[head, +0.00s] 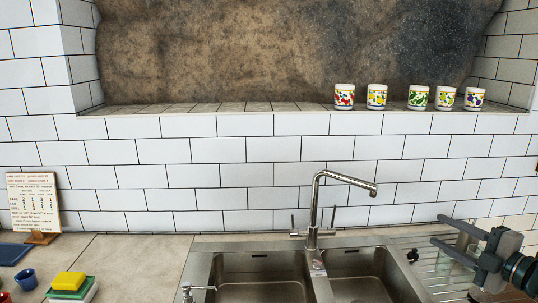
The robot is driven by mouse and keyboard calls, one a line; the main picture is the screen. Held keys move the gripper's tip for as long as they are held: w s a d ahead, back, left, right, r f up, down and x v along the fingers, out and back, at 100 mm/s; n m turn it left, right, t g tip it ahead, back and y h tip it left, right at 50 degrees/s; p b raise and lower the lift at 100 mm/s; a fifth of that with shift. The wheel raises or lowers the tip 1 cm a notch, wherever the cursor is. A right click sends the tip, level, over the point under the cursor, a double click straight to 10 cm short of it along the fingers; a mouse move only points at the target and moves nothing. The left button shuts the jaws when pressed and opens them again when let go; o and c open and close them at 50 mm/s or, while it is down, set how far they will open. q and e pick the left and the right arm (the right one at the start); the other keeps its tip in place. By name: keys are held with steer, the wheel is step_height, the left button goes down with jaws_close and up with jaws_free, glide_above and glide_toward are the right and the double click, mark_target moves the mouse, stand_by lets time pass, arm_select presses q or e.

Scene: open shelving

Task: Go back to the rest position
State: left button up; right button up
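My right gripper (437,229) comes in from the right edge, over the sink's ribbed drainboard. Its two dark fingers are spread apart and point left, with nothing visible between the tips. A clear glass-like object (464,236) shows partly behind the fingers; I cannot tell whether they touch it. My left gripper is not in view.
A steel sink (208,262) with two basins and a tall faucet (314,210) fills the front middle. Several patterned cups (376,96) stand on the tiled ledge. A sign (33,203), blue cup (25,279) and sponges (68,282) are at left. The counter between is clear.

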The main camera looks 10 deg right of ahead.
steer(key=s+a+f+m+g+h, duration=0.1)
steer(key=s+f+m+g+h, duration=0.15)
steer(key=s+f, duration=0.45)
steer(key=s+f+m+g+h, duration=0.1)
steer(key=s+f+m+g, duration=0.2)
steer(key=f, duration=0.8)
steer(key=s+a+f+m+g+h, duration=0.15)
steer(key=s+f+m, duration=0.3)
steer(key=f, duration=0.45)
steer(key=s+a+f+m+g, duration=0.2)
steer(key=s+a+f+m, duration=0.1)
steer(key=s+a+f, duration=0.55)
steer(key=s+a+f+m+g+y, duration=0.1)
steer(key=s+a+f+g, duration=0.1)
steer(key=a, duration=0.9)
steer(key=s+a+f+m+g+y, duration=0.1)
steer(key=s+a+f+m+g, duration=0.1)
steer(key=a, duration=0.9)
step_height(320, 180, down, 30)
steer(key=s+g+b, duration=0.1)
steer(key=s+b, duration=0.1)
steer(key=s+d+f+g+b, duration=0.1)
steer(key=s+d+f+b, duration=0.1)
steer(key=s+f, duration=1.5)
step_height(320, 180, down, 2)
steer(key=shift+s+d+f+n+g+b, duration=0.25)
steer(key=shift+d+n+g+b, duration=0.05)
steer(key=shift+d, duration=0.5)
